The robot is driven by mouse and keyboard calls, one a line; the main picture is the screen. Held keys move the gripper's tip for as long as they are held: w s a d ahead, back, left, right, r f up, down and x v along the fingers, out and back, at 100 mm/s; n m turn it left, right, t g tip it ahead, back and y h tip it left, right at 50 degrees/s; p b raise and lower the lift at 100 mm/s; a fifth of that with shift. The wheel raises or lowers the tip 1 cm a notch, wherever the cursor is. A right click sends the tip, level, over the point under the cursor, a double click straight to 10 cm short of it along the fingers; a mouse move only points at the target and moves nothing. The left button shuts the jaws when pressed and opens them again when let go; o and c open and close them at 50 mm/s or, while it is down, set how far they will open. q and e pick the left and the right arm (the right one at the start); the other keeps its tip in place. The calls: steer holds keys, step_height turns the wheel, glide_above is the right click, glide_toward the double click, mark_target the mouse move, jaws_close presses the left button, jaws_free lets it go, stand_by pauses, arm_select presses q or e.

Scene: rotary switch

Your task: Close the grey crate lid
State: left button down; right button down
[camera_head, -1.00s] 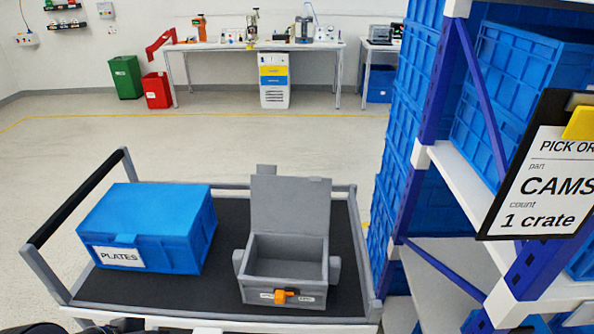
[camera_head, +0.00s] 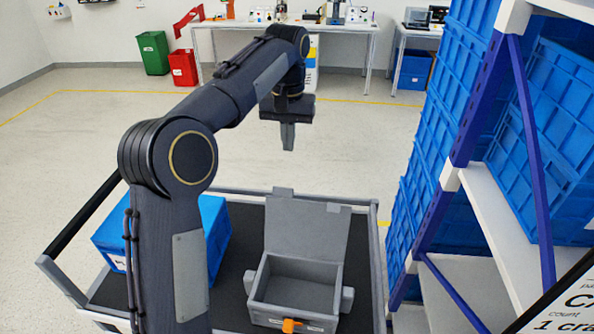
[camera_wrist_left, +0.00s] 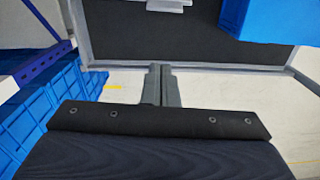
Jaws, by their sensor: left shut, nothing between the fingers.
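The grey crate (camera_head: 294,311) stands on the cart's dark deck in the head view. Its lid (camera_head: 305,231) stands up open at the back edge, leaning slightly back, and the inside looks empty. An orange knob (camera_head: 291,325) is on the crate's front. My left gripper (camera_head: 288,146) is shut and empty, pointing down in the air above and behind the lid in the picture, apart from it. Its closed fingers (camera_wrist_left: 161,80) also show in the left wrist view, with the cart's edge beyond them. My right gripper is not in view.
The blue crate (camera_head: 214,232) sits left on the cart, partly hidden behind my left arm; it also shows in the left wrist view (camera_wrist_left: 265,20). The cart's grey rail (camera_head: 372,255) surrounds the deck. A shelf rack with blue crates (camera_head: 440,150) stands close on the right.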

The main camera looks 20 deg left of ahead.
arm_select(q)
steer(key=s+f, duration=0.4)
steer(key=f, duration=0.4)
steer(key=shift+d+f, duration=0.25)
steer(key=shift+d, duration=0.1)
